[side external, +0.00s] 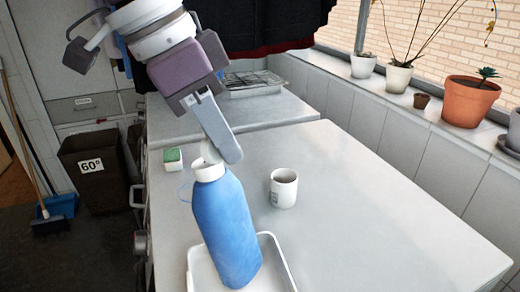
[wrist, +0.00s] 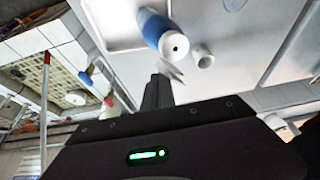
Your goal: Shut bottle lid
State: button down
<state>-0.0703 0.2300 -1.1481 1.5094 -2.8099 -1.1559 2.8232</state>
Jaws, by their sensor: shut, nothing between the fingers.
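A blue bottle (side external: 226,228) stands in a white tray (side external: 200,272) in the side external view, and also shows in the wrist view (wrist: 152,22). Its white top (side external: 208,172) has a dark opening, visible in the wrist view (wrist: 174,46). The white lid (side external: 209,152) stands up from the top, open, and appears as a pale flap in the wrist view (wrist: 171,71). My gripper (side external: 232,156) is shut and empty, its tips beside the lid and just above the bottle top. I cannot tell whether they touch the lid.
A white mug (side external: 284,188) stands right of the bottle. A green and white sponge (side external: 173,158) lies behind it at left. A wire rack (side external: 250,82) is at the back, and potted plants (side external: 470,101) line the window ledge. The right side of the counter is clear.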

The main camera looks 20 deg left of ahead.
notch_tip(320, 180, up, 7)
dwell(0.5)
